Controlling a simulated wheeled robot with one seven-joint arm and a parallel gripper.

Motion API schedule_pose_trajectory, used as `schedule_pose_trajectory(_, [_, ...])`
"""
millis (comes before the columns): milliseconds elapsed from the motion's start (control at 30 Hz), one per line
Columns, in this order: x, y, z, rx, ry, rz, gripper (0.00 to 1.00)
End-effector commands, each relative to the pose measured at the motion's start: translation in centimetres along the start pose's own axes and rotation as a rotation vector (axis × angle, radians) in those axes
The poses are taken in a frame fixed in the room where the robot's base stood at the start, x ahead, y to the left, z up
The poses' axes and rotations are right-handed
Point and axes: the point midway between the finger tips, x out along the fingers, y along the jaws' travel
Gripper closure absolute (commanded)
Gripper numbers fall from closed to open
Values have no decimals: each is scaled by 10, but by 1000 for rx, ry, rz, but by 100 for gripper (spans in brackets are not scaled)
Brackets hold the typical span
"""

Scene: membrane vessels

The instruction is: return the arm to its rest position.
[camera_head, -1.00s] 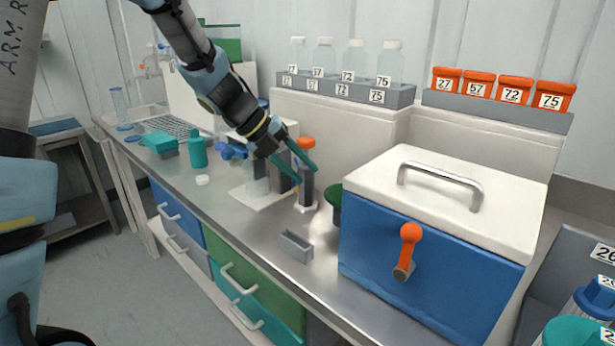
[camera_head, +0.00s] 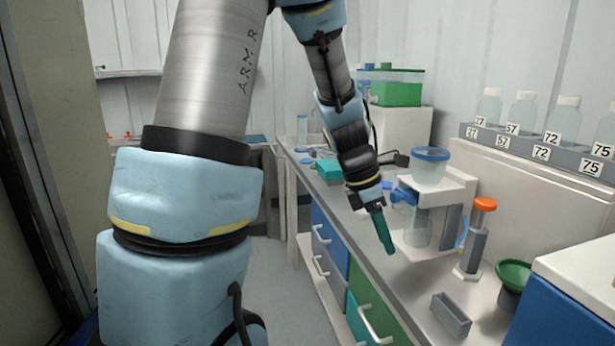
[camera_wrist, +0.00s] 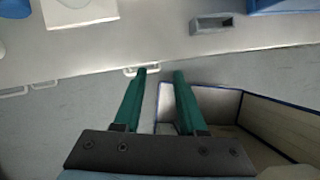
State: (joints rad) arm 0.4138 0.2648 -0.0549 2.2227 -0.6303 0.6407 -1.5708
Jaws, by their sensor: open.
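My gripper (camera_head: 383,230) hangs over the front edge of the steel bench (camera_head: 405,268) in the head view, its teal fingers pointing down. In the wrist view my gripper (camera_wrist: 161,72) has two teal fingers standing apart, with nothing between them. Below them are grey floor, a drawer handle and what looks like an open drawer (camera_wrist: 190,95). My arm comes down from the top of the head view, bent at the elbow.
Right of my gripper stand a white stand with a clear blue-rimmed vessel (camera_head: 429,168), an orange-capped post (camera_head: 478,232), a green funnel-like bowl (camera_head: 513,275) and a small grey holder (camera_head: 451,315). Numbered bottles (camera_head: 525,110) stand behind. Floor left of the bench is clear.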

Motion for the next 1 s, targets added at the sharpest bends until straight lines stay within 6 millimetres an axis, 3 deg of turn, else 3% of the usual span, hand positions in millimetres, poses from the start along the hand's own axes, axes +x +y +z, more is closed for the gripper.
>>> schedule_pose_trajectory(33, [-8,2,-22,124,33,23,59])
schedule_pose_trajectory(200, [-29,1,-92,620,172,52,59])
schedule_pose_trajectory(400, [-52,-10,-163,1188,335,-5,59])
schedule_pose_trajectory(500, [-60,-18,-188,1417,394,-54,59])
schedule_pose_trajectory(700, [-69,-26,-214,1675,453,-128,59])
schedule_pose_trajectory(1000, [-69,-28,-216,1703,458,-137,59])
